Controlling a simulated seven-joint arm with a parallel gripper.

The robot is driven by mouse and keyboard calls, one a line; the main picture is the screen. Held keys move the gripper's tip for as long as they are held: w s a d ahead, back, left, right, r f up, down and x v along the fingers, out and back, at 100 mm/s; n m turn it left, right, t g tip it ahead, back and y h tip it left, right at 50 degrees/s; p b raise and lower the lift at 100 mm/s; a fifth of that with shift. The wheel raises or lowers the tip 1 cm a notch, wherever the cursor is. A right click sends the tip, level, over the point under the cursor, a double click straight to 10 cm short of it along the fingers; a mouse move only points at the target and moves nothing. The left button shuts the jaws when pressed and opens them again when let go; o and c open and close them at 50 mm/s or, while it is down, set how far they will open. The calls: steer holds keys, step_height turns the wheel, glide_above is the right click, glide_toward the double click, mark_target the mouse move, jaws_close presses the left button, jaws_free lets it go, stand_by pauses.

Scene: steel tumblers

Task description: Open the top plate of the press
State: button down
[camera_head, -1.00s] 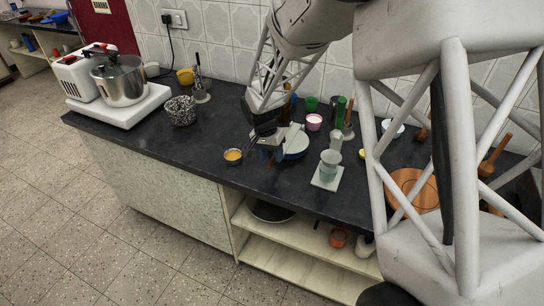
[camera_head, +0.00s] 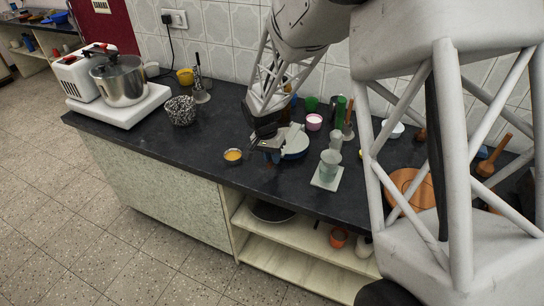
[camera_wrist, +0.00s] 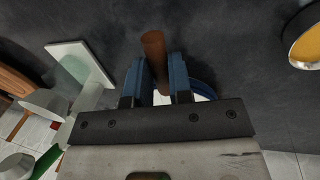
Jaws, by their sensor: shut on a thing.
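The press (camera_head: 295,145) is a round blue body with a pale grey top plate (camera_head: 298,136), standing on the dark counter beside my gripper. The plate appears to lie low over the blue body; its exact angle is hard to tell. My gripper (camera_head: 268,149) is at the left front side of the press. In the wrist view my gripper (camera_wrist: 160,82) has its blue fingers shut on a brown rod-shaped handle (camera_wrist: 153,46). A blue curved edge of the press (camera_wrist: 204,88) shows right of the fingers. My gripper and arm hide part of the press.
A small bowl with orange contents (camera_head: 233,156) stands left of my gripper. A clear container on a pale square board (camera_head: 327,179) is to the right. A pink-and-white cup (camera_head: 314,122) and green cups stand behind.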

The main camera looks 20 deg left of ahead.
steer(key=shift+r, duration=0.15)
steer(key=shift+w+r+g, duration=0.25)
steer(key=shift+r+g, duration=0.15)
steer(key=shift+r, duration=0.4)
steer(key=w+r+n+g, duration=0.1)
steer(key=w+r+g, duration=0.9)
steer(key=w+r, duration=0.3)
steer(key=shift+w+r+h, duration=0.15)
steer(key=shift+r+h, duration=0.15)
steer(key=shift+r, duration=1.2)
steer(key=c, duration=1)
jaws_free()
steer(key=shift+c, duration=0.2)
steer(key=shift+r, duration=0.1)
